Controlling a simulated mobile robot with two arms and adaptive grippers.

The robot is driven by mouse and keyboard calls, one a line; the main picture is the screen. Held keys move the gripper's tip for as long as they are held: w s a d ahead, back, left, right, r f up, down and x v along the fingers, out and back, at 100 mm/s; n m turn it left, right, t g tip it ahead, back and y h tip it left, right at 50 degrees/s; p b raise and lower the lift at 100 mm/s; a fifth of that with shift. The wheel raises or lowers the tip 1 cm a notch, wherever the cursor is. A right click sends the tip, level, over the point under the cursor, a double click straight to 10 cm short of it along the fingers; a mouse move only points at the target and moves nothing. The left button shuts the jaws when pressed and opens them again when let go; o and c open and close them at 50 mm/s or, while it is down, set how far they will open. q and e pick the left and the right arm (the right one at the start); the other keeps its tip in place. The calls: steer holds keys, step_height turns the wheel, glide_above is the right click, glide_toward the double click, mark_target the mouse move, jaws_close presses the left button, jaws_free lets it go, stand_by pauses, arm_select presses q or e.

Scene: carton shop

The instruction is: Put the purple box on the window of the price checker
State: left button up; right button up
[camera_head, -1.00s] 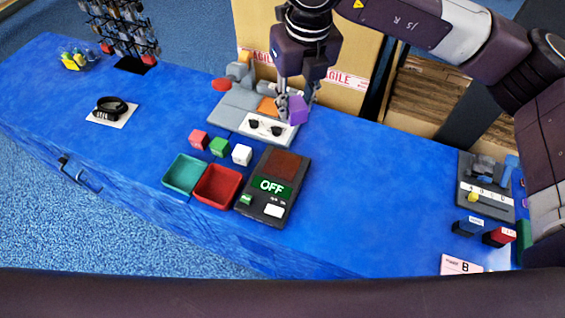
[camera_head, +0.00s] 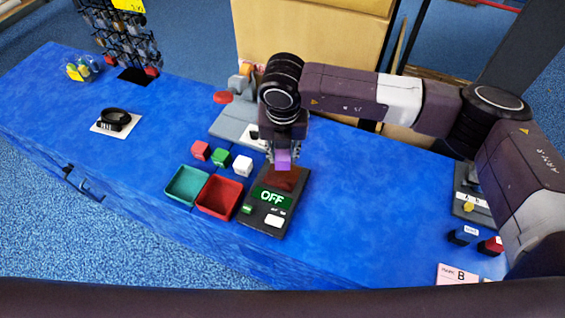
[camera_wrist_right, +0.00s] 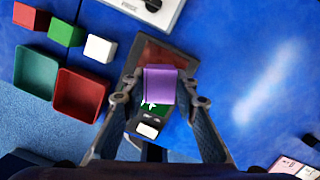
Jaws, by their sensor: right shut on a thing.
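The purple box (camera_head: 283,159) is held between the fingers of my right gripper (camera_head: 284,150), over the far end of the price checker (camera_head: 265,222). The price checker is a dark device with a green "OFF" display and a dark red window (camera_head: 288,180). In the right wrist view the purple box (camera_wrist_right: 159,86) sits between the two fingers (camera_wrist_right: 160,78) and covers part of the window (camera_wrist_right: 166,52) and display. I cannot tell whether the box touches the window. My left gripper is not in view.
Red, green and white cubes (camera_head: 221,157) stand left of the price checker. A teal tray (camera_head: 170,196) and a red tray (camera_head: 236,203) lie beside it. A grey device (camera_head: 230,122) stands behind.

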mark_target(282, 175)
step_height(282, 175, down, 6)
steer(key=shift+r+p, duration=0.25)
steer(key=shift+p, duration=0.1)
steer(key=shift+f, duration=0.1)
steer(key=shift+f, duration=0.15)
steer(key=o, duration=1.2)
steer(key=shift+c, duration=0.2)
steer(key=shift+r, duration=0.25)
steer(key=r, duration=0.4)
steer(key=s+r+b, duration=0.1)
steer(key=r, duration=0.6)
steer(key=shift+s+r+b, duration=0.35)
steer(key=shift+s+r, duration=0.05)
